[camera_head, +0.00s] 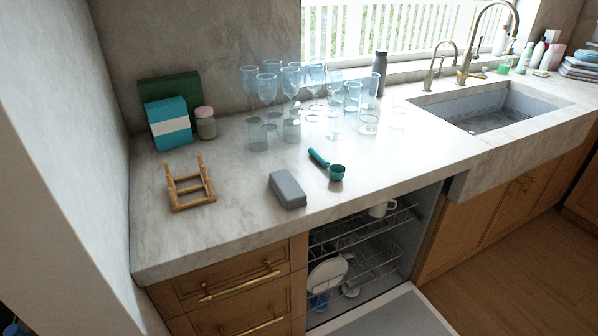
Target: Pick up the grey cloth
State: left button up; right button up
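A grey rectangular item (288,190) lies flat near the front edge of the counter, above the dishwasher's left side. It looks like a thick slab with rounded edges; I cannot tell for sure whether it is a folded cloth. Nothing covers it. A stack of folded, greyish-blue cloth-like things (580,67) sits at the far right end of the counter, cut by the picture's edge. Neither of my grippers is in view.
A teal scoop (335,172) lies right of the grey item, a wooden rack (188,185) stands left. Several glasses (268,88), a jar (205,123) and boxes (168,122) stand behind. The dishwasher (385,318) is open below. The sink (490,110) is right.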

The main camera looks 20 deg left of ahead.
aim_at(289, 192)
jog(key=k+j+z, duration=0.1)
jog(key=z, duration=1.05)
jog(key=k+j, duration=0.2)
jog(key=k, duration=0.3)
jog(key=k+j, duration=0.2)
jog(key=k, duration=0.3)
